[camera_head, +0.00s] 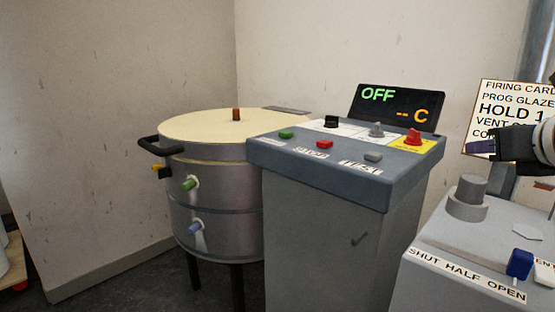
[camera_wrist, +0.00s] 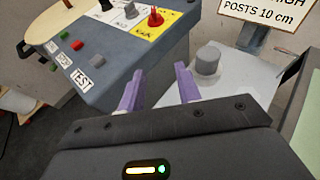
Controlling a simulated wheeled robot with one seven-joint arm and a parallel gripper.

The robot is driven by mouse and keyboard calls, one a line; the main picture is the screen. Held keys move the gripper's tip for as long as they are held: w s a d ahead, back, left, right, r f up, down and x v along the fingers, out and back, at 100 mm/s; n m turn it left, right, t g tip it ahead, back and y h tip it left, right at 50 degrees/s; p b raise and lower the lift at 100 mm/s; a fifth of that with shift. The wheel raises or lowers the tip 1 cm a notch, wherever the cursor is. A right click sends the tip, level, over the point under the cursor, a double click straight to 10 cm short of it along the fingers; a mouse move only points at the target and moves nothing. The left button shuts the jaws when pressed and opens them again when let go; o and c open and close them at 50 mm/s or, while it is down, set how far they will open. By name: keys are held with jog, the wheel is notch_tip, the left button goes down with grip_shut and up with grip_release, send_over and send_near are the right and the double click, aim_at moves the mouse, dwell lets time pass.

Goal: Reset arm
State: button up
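My gripper (camera_wrist: 158,78) shows in the wrist view with its two purple fingers apart and nothing between them. In the head view my gripper (camera_head: 478,147) is at the right edge, pointing left, in front of the firing card (camera_head: 515,105) and covering part of its text. It is in the air above the grey box with the lever. The control panel (camera_head: 345,160) stands to its left, with a display (camera_head: 398,108) reading OFF and "-- C".
A round kiln (camera_head: 215,170) with a closed pale lid stands left of the panel. The grey vent box (camera_head: 460,250) at lower right carries a grey round knob (camera_head: 467,198) and a blue lever (camera_head: 519,264) near the OPEN label. The panel has a red knob (camera_head: 413,137).

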jog(key=a+r+n+t+h, duration=0.2)
jog(key=a+r+n+t, duration=0.5)
jog(key=n, duration=0.4)
jog(key=s+a+f+n+g+y, duration=0.1)
jog(key=a+f+n+y, duration=0.3)
jog(key=a+n, duration=0.35)
jog(key=s+a+f+n+g+y, duration=0.1)
jog(key=a+f+n+g+y, duration=0.2)
jog(key=a+n, duration=0.45)
jog(key=s+a+f+n+g, duration=0.2)
jog(key=a+f+n+g, duration=0.15)
jog(key=f, duration=0.55)
jog(key=s+a+f+n+g, duration=0.1)
jog(key=a+f+n+g, duration=0.2)
jog(key=f, duration=0.5)
jog(key=s+d+f+n+g+h, duration=0.2)
jog(key=s+f, duration=0.1)
jog(key=f, duration=0.3)
jog(key=s+d+f+n+g+h, duration=0.2)
jog(key=s+d+f, duration=0.1)
jog(key=f, duration=0.3)
jog(key=shift+s+f, duration=0.2)
jog(key=shift+s, duration=0.1)
